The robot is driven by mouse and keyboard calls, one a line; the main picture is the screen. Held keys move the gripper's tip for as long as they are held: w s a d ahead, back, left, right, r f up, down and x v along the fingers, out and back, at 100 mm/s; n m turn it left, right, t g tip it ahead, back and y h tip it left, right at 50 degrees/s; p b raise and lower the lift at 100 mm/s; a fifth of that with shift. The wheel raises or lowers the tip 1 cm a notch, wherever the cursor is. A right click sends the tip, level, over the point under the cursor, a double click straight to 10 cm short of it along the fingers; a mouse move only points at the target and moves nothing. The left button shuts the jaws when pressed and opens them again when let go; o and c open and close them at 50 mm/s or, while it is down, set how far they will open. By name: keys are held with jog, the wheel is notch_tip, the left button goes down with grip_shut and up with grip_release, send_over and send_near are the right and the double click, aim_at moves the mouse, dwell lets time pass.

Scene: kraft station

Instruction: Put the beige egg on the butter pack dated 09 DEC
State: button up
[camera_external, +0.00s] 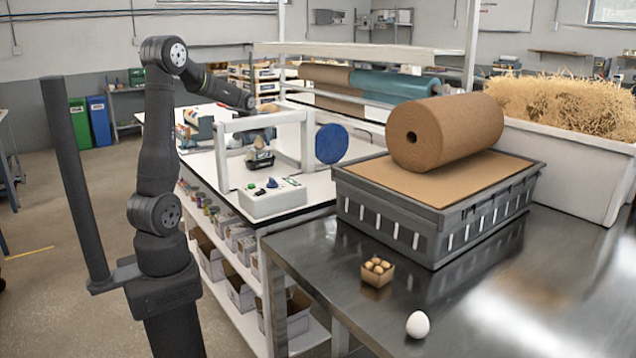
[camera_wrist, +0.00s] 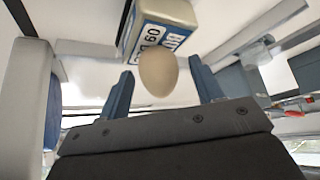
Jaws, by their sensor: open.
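In the wrist view, the beige egg (camera_wrist: 158,72) shows between and just beyond my gripper's (camera_wrist: 163,86) two blue fingers. The fingers stand apart, with visible gaps on both sides of the egg. The butter pack (camera_wrist: 150,16), white and blue with "09" and part of a following letter readable, is right behind the egg in this view. The egg overlaps the pack's printed face and covers some of it. I cannot tell whether the egg touches the pack. In the external view, my arm reaches over the white bench, and my gripper, the egg and the pack cannot be made out clearly.
A white frame (camera_external: 222,160) and a control box (camera_external: 272,199) with buttons stand on the bench (camera_external: 212,169). A blue disc (camera_external: 331,143) is beside the frame. A white egg (camera_external: 417,324) and a small carton of brown eggs (camera_external: 377,271) are on the metal table (camera_external: 480,320).

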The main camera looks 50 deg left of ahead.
jog(key=v, duration=1.1)
jog(key=shift+r, duration=0.2)
jog(key=x, duration=1.2)
jog(key=shift+s+f, duration=0.1)
jog(key=shift+f, duration=0.05)
jog(key=shift+r, duration=1.35)
jog(key=shift+f, duration=0.1)
